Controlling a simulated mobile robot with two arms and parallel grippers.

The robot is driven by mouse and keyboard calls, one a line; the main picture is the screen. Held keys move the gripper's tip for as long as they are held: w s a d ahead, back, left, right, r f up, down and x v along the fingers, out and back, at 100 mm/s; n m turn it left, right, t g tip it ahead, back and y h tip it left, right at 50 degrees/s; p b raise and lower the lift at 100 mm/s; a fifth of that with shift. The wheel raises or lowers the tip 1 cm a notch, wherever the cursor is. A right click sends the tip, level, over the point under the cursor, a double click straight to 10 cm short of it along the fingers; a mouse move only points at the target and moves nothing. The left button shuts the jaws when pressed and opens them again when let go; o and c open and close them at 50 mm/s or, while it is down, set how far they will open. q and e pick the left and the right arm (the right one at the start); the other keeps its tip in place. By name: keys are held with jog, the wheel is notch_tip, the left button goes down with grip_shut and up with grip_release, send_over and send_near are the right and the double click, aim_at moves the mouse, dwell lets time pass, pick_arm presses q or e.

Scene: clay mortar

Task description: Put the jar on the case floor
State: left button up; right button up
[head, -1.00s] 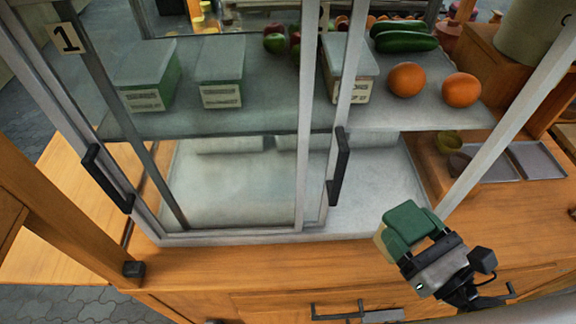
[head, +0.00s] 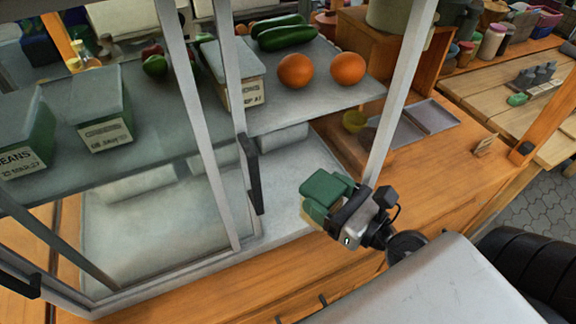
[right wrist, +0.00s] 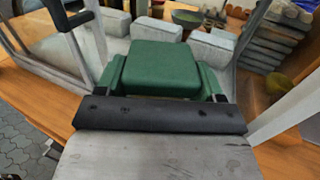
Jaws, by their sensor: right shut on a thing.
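My right gripper (head: 328,200) is shut on the jar (head: 318,189), whose squarish dark green top shows. In the right wrist view the jar (right wrist: 160,68) sits between the two green fingers, and its lower part is hidden. The case floor (head: 300,165) is a pale grey slab under the glass shelf. The gripper holds the jar at the front right of the case, beside the right post. I cannot tell whether the jar is over the floor's edge or just outside it. My left gripper is not in view.
The glass shelf (head: 170,135) above bears green-and-white boxes, oranges (head: 295,70) and cucumbers (head: 285,35). A sliding door frame with a black handle (head: 254,175) stands left of the gripper. The right post (head: 400,90) is close by. Pale blocks (head: 283,138) lie at the floor's back.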

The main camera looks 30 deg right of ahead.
jog(key=w+p, duration=0.3)
jog(key=w, duration=1.1)
jog(key=f, duration=0.2)
jog(key=f+b, duration=0.1)
jog(key=f, duration=0.1)
jog(key=w+d+f+b, duration=0.1)
jog(key=f, duration=0.1)
jog(key=shift+f, duration=0.2)
jog(key=shift+w+f, duration=0.2)
jog(key=shift+f, duration=0.1)
jog(key=shift+f+b, duration=0.2)
jog(key=shift+b, duration=0.15)
jog(key=o, duration=1.1)
jog(key=shift+c, duration=0.2)
jog(key=shift+r, duration=0.1)
